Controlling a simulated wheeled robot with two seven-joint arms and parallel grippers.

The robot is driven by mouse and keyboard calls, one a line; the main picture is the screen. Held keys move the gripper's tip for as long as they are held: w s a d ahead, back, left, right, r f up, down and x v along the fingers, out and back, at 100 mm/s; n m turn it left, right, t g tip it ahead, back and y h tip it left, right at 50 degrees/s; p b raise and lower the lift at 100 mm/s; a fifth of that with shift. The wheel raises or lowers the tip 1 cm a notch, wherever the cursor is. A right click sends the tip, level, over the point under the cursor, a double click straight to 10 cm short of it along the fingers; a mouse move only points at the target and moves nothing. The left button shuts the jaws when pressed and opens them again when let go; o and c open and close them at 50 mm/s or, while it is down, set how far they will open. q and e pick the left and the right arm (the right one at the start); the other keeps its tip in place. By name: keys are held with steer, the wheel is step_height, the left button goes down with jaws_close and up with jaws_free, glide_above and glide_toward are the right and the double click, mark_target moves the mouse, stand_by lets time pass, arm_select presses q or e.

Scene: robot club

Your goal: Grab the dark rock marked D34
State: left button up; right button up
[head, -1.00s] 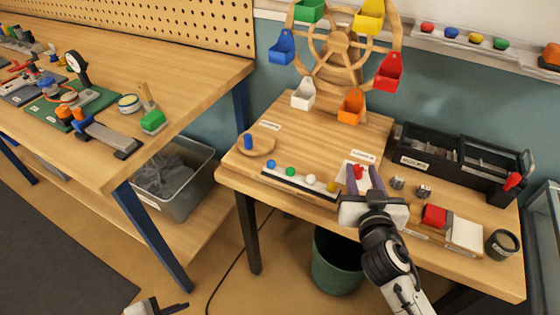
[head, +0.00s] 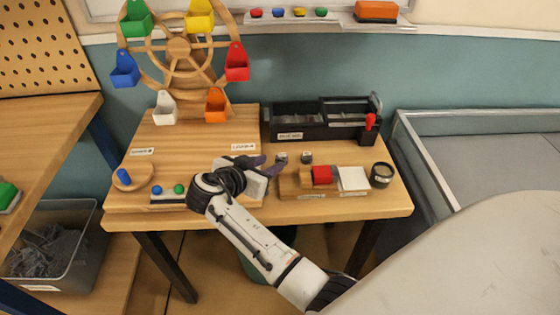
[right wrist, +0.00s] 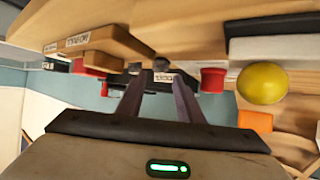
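Two small dark grey rocks stand side by side on the workbench in the head view, a left one (head: 281,158) and a right one (head: 306,157). Both have pale marks too small to read there. My right gripper (head: 267,165) is just left of the left rock, fingers apart and pointing right. In the right wrist view, a small rock with a pale tag (right wrist: 163,77) shows between the tips of the open gripper (right wrist: 158,82); I cannot read the tag surely or tell whether the fingers touch it. My left gripper is out of view.
A red block (head: 322,175) on a wooden stand, a white pad (head: 353,179) and a dark round container (head: 381,174) lie to the right. A black toolbox (head: 300,133) stands behind the rocks. A toy Ferris wheel (head: 180,50) stands at the back left.

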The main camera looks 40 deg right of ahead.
mark_target(280, 158)
steer(key=b+x, duration=0.2)
steer(key=x, duration=0.5)
steer(key=shift+r, duration=0.1)
steer(key=c, duration=0.7)
